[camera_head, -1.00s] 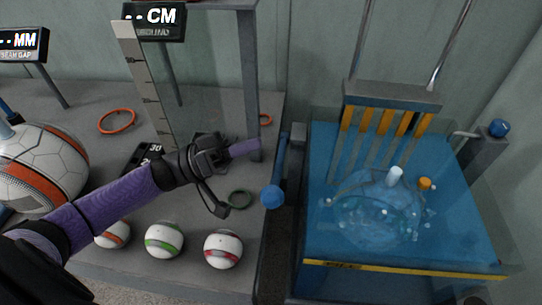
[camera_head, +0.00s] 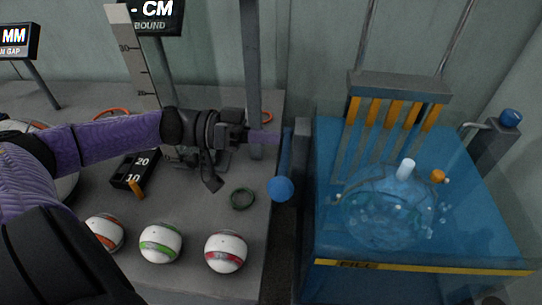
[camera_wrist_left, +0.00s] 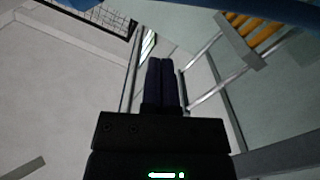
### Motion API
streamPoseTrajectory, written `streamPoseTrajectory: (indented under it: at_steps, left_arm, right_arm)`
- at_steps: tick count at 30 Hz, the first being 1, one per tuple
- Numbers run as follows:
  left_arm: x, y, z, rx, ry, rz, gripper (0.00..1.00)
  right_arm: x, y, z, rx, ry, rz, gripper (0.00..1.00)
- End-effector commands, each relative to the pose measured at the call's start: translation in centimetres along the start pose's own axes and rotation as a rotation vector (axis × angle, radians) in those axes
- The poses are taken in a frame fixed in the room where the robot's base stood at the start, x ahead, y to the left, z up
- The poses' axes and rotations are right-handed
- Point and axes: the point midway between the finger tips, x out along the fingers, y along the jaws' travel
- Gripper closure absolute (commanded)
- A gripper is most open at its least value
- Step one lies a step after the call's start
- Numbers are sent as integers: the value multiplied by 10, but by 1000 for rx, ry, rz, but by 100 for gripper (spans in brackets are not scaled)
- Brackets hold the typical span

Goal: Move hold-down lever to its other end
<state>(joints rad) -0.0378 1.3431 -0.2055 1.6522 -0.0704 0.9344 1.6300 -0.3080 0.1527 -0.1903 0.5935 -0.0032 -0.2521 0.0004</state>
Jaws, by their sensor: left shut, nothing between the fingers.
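A lever with a blue ball knob (camera_head: 281,189) stands at the left side of the blue tank (camera_head: 420,285); its blue shaft rises behind the knob. A second blue knob (camera_head: 510,116) sits on a grey post at the tank's right; I cannot tell for certain which one is the hold-down lever. My left gripper (camera_head: 276,136) is shut and empty, pointing right, close to the left lever's shaft and above its knob in the picture. I cannot tell whether it touches. In the left wrist view its shut fingers (camera_wrist_left: 162,72) show with nothing between them. My right gripper is out of view.
Striped balls (camera_head: 161,243) line the grey table's front edge. The tank holds clear water-like content and a comb of orange-tipped bars (camera_head: 385,111).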

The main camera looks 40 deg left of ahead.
Motion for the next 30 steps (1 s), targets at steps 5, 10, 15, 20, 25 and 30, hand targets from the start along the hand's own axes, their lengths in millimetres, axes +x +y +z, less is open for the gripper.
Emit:
streamPoseTrajectory:
  at_steps: [5,10,15,20,25,30]
  left_arm:
    - [5,-1,30,-6,-1,-2,100]
    - [7,0,38,-4,-1,-1,100]
    - [7,0,38,-3,-1,-1,100]
    - [7,0,40,5,0,-2,100]
    - [8,1,67,116,1,-9,100]
    - [9,0,88,198,-2,-11,100]
  right_arm:
    - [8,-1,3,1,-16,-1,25]
    - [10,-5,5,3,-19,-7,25]
    - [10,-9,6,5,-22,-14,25]
    - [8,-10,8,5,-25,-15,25]
    - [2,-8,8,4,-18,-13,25]
    - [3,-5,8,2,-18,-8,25]
